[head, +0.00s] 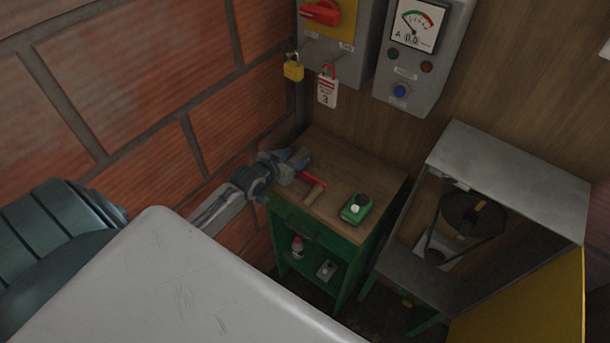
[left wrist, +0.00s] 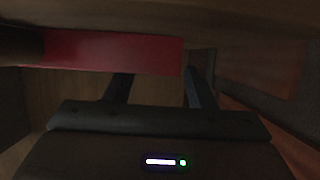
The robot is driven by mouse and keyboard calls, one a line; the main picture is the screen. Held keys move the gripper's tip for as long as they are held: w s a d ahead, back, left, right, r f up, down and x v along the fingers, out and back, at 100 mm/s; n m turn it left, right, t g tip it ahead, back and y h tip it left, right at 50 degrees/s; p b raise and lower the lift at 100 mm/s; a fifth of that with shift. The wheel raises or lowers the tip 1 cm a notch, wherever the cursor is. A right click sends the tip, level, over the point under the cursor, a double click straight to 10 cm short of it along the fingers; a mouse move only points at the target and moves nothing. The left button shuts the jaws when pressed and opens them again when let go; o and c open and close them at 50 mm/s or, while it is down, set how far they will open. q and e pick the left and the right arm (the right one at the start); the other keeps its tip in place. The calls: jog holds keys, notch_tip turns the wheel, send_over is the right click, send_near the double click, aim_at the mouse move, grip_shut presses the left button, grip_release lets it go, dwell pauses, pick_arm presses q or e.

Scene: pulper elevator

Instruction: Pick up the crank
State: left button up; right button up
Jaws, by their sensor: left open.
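The crank (head: 312,179) lies on the wooden top of the green workbench (head: 340,215). It has a red arm and a short wooden handle (head: 315,193). In the left wrist view the red arm (left wrist: 112,52) crosses close in front of the fingers, and a brown round part shows at its left end. My left gripper (head: 299,160) is at the bench's left end, right beside the crank. In the left wrist view its fingers (left wrist: 157,78) are apart, with the red arm across the near view. Contact cannot be told. My right gripper is not in view.
A green device (head: 356,208) sits on the bench top to the right. A bottle (head: 297,247) and a small box (head: 326,269) are on the shelf below. A metal cabinet with a belt drive (head: 510,178) stands right. Switch boxes (head: 412,55) hang on the wall behind.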

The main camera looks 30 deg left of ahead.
aim_at(301, 154)
pick_arm(q)
jog(key=x, duration=0.3)
jog(key=shift+w+d+f+p, duration=0.1)
jog(key=shift+w+f+p, duration=0.05)
jog(key=shift+w+p, duration=0.2)
jog(key=shift+s, duration=0.15)
jog(key=shift+c, duration=1.3)
jog(key=c, duration=0.7)
grip_shut()
jog(key=shift+r, duration=0.2)
